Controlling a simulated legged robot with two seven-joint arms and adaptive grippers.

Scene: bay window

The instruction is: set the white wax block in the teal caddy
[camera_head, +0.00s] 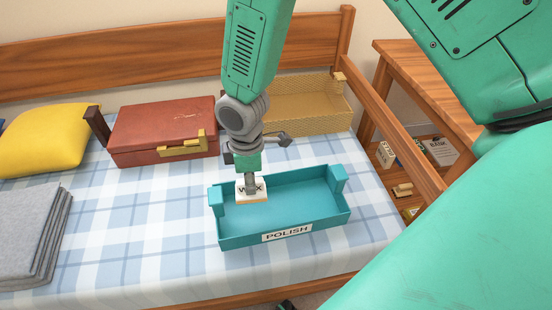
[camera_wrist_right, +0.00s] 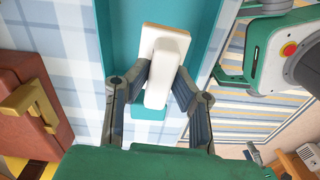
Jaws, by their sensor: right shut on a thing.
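My right gripper (camera_head: 251,189) comes down from above and is shut on the block. In the right wrist view, the block (camera_wrist_right: 166,47) sits between the two fingers of the gripper (camera_wrist_right: 163,90), with the caddy (camera_wrist_right: 205,25) behind it. I cannot tell whether the block touches the caddy floor. The caddy stands on the bed with a POLISH label on its front. My left gripper is not in view.
A red case (camera_head: 150,132) and a tan woven tray (camera_head: 310,108) stand behind the caddy. A folded grey blanket (camera_head: 28,235) and a yellow cushion (camera_head: 45,140) lie at left. A wooden shelf unit (camera_head: 425,75) stands at right. The checked bed (camera_head: 140,225) is clear left of the caddy.

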